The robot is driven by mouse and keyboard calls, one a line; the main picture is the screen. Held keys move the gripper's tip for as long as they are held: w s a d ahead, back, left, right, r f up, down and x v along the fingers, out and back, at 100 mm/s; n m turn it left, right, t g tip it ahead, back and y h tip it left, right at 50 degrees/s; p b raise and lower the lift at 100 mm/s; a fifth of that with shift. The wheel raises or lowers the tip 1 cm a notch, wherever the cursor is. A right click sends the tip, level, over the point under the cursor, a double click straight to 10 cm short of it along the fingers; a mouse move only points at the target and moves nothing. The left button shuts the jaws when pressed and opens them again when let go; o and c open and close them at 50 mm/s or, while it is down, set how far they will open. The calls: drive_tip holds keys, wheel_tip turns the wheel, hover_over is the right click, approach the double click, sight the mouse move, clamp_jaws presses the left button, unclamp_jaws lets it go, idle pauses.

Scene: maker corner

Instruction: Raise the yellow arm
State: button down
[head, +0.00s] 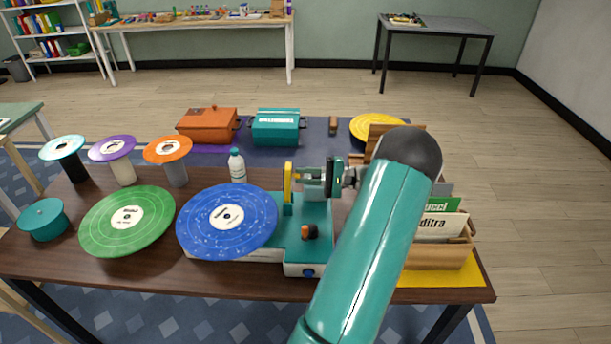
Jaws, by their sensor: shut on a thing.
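The yellow arm (288,183) stands upright on the teal-topped player (312,252), just right of the blue record (228,219) with its white label. My gripper (303,180) comes in from the right at the yellow arm's height and is shut on it. The fingertips are small here, and the exact contact is hard to see. My teal arm hides part of the table right of the player. An orange-and-dark knob (309,232) sits on the player's top.
A green record (128,221) lies left of the blue one. Three discs on stands, including an orange one (168,150), are at the back left. A wooden record crate (440,252) is on the right.

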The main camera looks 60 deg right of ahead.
drive_tip(key=c, duration=1.3)
unclamp_jaws()
drive_tip(key=shift+c, duration=0.2)
drive_tip(key=s+a+r, duration=0.6)
drive_tip(key=a+r, duration=0.6)
drive_tip(key=r, duration=0.1)
drive_tip(key=shift+s+a, duration=0.15)
drive_tip(key=shift+a, duration=0.15)
